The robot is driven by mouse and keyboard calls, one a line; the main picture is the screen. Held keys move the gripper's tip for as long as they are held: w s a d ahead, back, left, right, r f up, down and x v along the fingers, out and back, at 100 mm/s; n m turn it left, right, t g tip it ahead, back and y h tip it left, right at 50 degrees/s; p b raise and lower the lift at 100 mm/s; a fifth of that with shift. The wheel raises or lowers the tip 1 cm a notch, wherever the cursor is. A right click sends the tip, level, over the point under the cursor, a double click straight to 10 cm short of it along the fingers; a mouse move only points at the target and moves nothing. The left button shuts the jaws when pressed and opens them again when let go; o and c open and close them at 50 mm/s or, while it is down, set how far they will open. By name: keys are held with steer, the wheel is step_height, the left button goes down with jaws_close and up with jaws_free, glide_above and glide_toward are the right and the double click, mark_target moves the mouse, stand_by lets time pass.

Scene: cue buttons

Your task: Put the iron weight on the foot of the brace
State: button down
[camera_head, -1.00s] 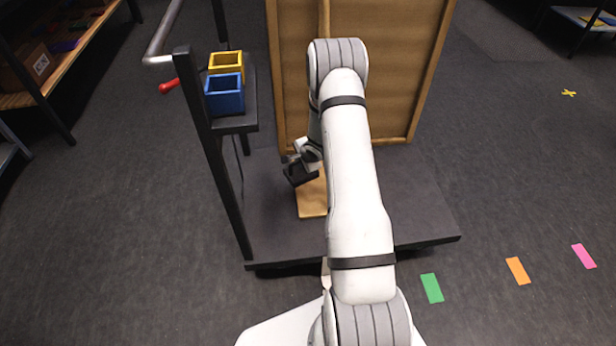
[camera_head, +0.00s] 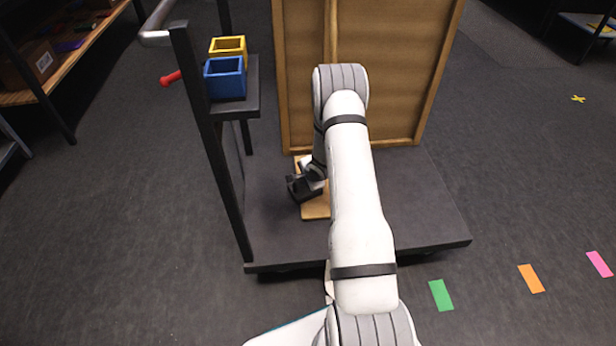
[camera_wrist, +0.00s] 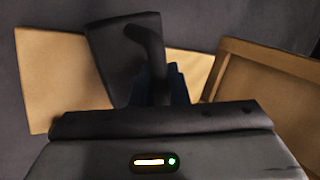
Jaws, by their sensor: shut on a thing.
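The iron weight (camera_wrist: 118,62) is a dark block with a curved handle, seen in the wrist view. My gripper (camera_wrist: 168,88) is shut on its handle. In the head view my gripper (camera_head: 308,180) and the dark weight are small and partly merge, low over the cart deck. The foot of the brace is a flat light-wood board (camera_head: 316,212) on the deck, showing below the weight. In the wrist view the board (camera_wrist: 62,85) shows on both sides of the weight, which overlaps it and looks tilted against it. Whether the weight touches the board I cannot tell.
A large wooden panel (camera_head: 400,70) stands upright on the dark cart deck (camera_head: 420,210). A blue bin (camera_head: 225,80) and a yellow bin (camera_head: 229,46) sit on a side shelf at the left, by the cart's post. The deck right of my arm is clear.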

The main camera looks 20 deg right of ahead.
steer(key=shift+w+r, duration=0.15)
steer(key=shift+r, duration=0.05)
steer(key=c, duration=1.8)
jaws_free()
steer(key=shift+f, duration=0.15)
steer(key=o, duration=0.4)
